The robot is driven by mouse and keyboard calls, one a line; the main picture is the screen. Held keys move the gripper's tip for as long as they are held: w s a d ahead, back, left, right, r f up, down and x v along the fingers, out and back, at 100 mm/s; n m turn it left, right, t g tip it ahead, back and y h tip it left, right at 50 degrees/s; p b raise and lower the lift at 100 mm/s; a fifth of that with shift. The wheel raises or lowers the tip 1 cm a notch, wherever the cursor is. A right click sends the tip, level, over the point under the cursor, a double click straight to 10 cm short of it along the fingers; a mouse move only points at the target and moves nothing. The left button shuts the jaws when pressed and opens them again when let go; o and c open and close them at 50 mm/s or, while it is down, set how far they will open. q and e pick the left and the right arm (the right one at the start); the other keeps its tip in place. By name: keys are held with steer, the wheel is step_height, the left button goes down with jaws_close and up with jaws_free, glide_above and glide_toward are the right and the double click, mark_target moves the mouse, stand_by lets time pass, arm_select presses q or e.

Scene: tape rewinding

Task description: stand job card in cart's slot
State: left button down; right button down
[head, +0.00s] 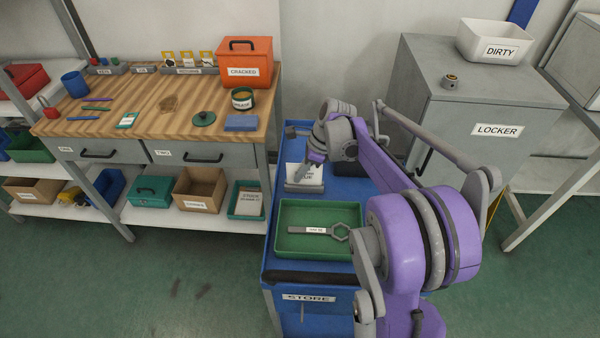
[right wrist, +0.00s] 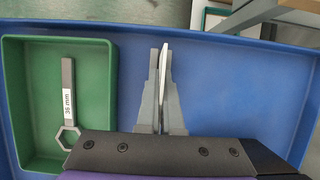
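The white job card (head: 304,176) is upright at the grey slot block (head: 304,188) on the blue cart; I cannot tell whether its lower edge is seated in the slot. My right gripper (head: 306,170) is at the card, with a grey finger crossing its front. In the right wrist view the card (right wrist: 164,75) shows edge-on, slightly slanted, as a thin white strip between the two close fingers of my right gripper (right wrist: 162,85). The gripper looks shut on it. My left gripper is not in view.
A green tray (head: 290,248) with a labelled wrench (head: 318,230) lies on the cart (head: 268,262) in front of the card. A grey locker (head: 480,140) with a white DIRTY bin (head: 495,42) stands at right. The wooden workbench (head: 150,105) is at left.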

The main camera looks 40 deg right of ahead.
mark_target(300, 164)
steer(key=shift+f+b, duration=0.3)
steer(key=shift+f, duration=0.25)
stand_by(0.5)
steer(key=c, duration=0.5)
jaws_free()
steer(key=shift+r, duration=0.15)
steer(key=shift+r+p, duration=2.7)
steer(key=shift+r, duration=1.2)
